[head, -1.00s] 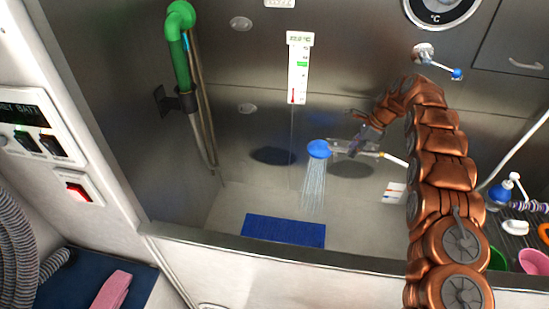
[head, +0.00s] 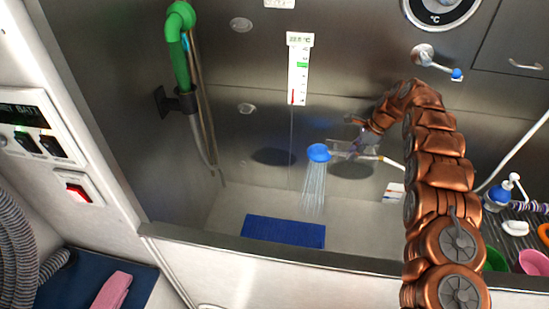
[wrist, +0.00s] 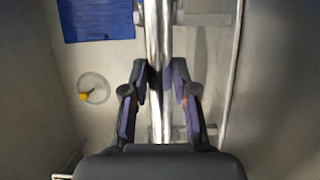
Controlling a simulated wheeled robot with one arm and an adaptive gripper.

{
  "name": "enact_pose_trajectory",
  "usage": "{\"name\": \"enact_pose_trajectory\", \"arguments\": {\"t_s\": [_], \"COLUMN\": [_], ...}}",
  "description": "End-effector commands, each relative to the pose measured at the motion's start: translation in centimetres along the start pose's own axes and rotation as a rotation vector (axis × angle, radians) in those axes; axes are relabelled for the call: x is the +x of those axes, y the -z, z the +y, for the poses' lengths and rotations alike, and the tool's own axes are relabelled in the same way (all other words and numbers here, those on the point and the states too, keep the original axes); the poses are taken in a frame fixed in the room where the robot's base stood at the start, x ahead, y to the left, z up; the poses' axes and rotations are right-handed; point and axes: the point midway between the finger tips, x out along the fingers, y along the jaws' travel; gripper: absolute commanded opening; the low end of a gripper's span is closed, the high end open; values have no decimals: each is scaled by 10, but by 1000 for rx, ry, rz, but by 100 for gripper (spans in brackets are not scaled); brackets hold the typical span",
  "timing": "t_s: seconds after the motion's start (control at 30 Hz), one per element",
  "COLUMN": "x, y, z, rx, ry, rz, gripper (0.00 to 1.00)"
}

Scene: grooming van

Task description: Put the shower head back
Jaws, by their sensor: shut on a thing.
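The shower head (head: 318,152) has a round blue face and sprays water down into the steel tub. My gripper (head: 352,148) is shut on its handle, in mid-air above the tub. In the wrist view the chrome handle (wrist: 158,35) runs lengthwise between the fingertips of my gripper (wrist: 160,82). A white hose (head: 392,162) leads from the handle to the right, behind my arm. A lever tap (head: 424,54) with a blue tip is on the back wall. I cannot tell which fitting is the shower head's holder.
A blue mat (head: 284,231) lies on the tub floor. A green pipe (head: 180,60) and a dark bracket (head: 165,100) are at the left wall. A thermometer strip (head: 299,75) is on the back wall. A pump bottle (head: 499,196) and bowls stand at right. The tub's front rim (head: 260,254) runs across.

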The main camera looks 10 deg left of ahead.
Motion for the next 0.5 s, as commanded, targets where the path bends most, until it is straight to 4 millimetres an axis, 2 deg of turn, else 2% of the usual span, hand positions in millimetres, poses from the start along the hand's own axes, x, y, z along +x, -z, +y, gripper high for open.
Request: {"name": "enact_pose_trajectory", "arguments": {"t_s": [0.07, 0.1, 0.33, 0.5], "x": [0, 0, 0, 0], "y": [0, 0, 0, 0], "z": [0, 0, 0, 0], "rx": [0, 0, 0, 0], "ry": [1, 1, 1, 1], "rz": [0, -1, 0, 0], "gripper": [0, 32, 56, 57]}}
